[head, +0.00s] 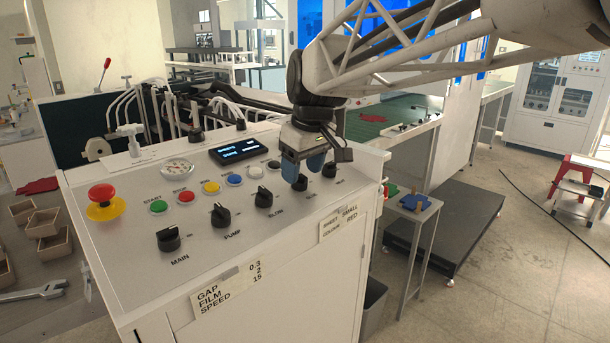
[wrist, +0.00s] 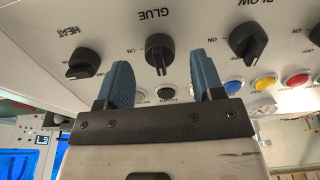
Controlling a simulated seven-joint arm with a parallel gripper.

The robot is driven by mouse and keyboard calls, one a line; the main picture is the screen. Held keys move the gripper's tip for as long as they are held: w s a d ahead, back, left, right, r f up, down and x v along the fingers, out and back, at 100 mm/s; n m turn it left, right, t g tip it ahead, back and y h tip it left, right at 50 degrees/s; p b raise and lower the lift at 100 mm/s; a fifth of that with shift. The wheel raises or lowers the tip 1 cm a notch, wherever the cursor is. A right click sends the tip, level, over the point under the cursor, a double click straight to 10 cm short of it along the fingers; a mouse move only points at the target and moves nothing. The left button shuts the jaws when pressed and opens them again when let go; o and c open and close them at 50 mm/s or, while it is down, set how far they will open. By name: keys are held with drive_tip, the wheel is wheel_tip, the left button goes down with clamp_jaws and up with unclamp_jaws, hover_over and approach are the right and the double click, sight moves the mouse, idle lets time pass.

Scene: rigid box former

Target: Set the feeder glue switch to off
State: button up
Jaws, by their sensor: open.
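The control panel (head: 135,225) carries a row of black rotary switches along its front. The glue switch (wrist: 158,52) stands under its GLUE label in the wrist view, which is upside down there; it also shows in the head view (head: 300,184). Its handle points straight down in the wrist view, while its neighbours look tilted. My gripper (wrist: 161,62) is open, with one blue finger on each side of the glue switch and gaps visible on both sides. The fingers point down at the panel. Whether their tips reach the handle's depth is unclear.
The heat switch (wrist: 84,63) and blow switch (wrist: 248,43) stand close on either side of the fingers. Coloured push buttons, including a yellow one (head: 211,187), and a display (head: 238,150) lie behind. A red emergency button (head: 102,194) is at the panel's left.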

sight(307, 193)
drive_tip(key=shift+s+d+r, duration=0.15)
drive_tip(key=shift+r, duration=0.7)
drive_tip(key=shift+s+d+r, duration=0.1)
drive_tip(key=shift+r, duration=0.8)
drive_tip(key=shift+s+d+r, duration=0.15)
drive_tip(key=shift+r, duration=0.7)
drive_tip(key=s+d+f+m+h, duration=0.1)
drive_tip(key=s+d+f+m, duration=0.3)
drive_tip(key=s+d+f, duration=0.5)
drive_tip(key=s+d+f+m+t, duration=0.1)
drive_tip(key=s+d+f+m, duration=0.4)
drive_tip(key=s+d+f, duration=0.4)
drive_tip(key=s+f, duration=0.1)
drive_tip(key=s, duration=0.6)
drive_tip(key=shift+s+d+f+h, duration=0.3)
drive_tip(key=shift+s+f+h, duration=0.05)
drive_tip(key=shift+h, duration=0.05)
